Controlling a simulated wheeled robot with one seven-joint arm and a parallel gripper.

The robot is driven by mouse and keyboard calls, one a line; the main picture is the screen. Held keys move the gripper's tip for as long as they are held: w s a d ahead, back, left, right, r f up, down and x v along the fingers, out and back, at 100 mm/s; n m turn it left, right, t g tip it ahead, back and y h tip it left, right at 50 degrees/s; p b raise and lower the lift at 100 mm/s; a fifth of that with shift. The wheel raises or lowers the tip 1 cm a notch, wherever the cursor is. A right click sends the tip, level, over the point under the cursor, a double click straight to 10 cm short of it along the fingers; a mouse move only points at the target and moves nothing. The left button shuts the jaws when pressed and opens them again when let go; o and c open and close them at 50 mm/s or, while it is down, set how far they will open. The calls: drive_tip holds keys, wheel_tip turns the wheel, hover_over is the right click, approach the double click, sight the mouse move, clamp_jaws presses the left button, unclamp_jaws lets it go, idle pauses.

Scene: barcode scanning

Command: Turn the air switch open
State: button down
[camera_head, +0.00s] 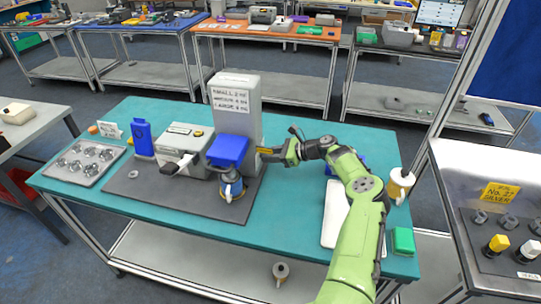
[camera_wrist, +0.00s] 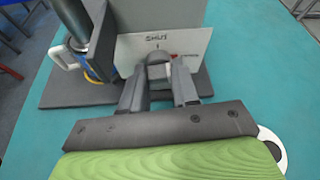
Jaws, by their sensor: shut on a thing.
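The grey upright machine (camera_head: 235,100) stands on the dark mat on the teal table, with a white printed label on its front. In the wrist view, its side panel (camera_wrist: 195,45) carries small dark lettering that looks like "SHUT", with a mark below it. The air switch, a small grey knob (camera_wrist: 157,71), sticks out under that lettering. My gripper (camera_wrist: 158,80) has one finger on each side of the knob and is shut on it. In the head view my gripper (camera_head: 270,153) is at the machine's right side, and the knob is hidden there.
A blue-headed unit (camera_head: 228,152) stands before the machine, with a mug-like vessel (camera_head: 232,188) below. A blue holder (camera_head: 143,138) and a tray of metal parts (camera_head: 85,162) are at left. A white mug (camera_head: 400,185) and a green box (camera_head: 403,241) are at right.

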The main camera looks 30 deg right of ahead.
drive_tip(key=shift+f+m, duration=0.1)
drive_tip(key=shift+m, duration=0.4)
drive_tip(key=shift+g, duration=0.3)
drive_tip(key=c, duration=0.9)
unclamp_jaws()
drive_tip(key=shift+o, duration=0.2)
drive_tip(key=shift+y, duration=0.3)
drive_tip(key=shift+d, duration=0.1)
drive_tip(key=v, duration=1.5)
drive_tip(key=shift+s+r+b, duration=0.3)
drive_tip(key=shift+b, duration=0.1)
drive_tip(key=shift+d, duration=0.1)
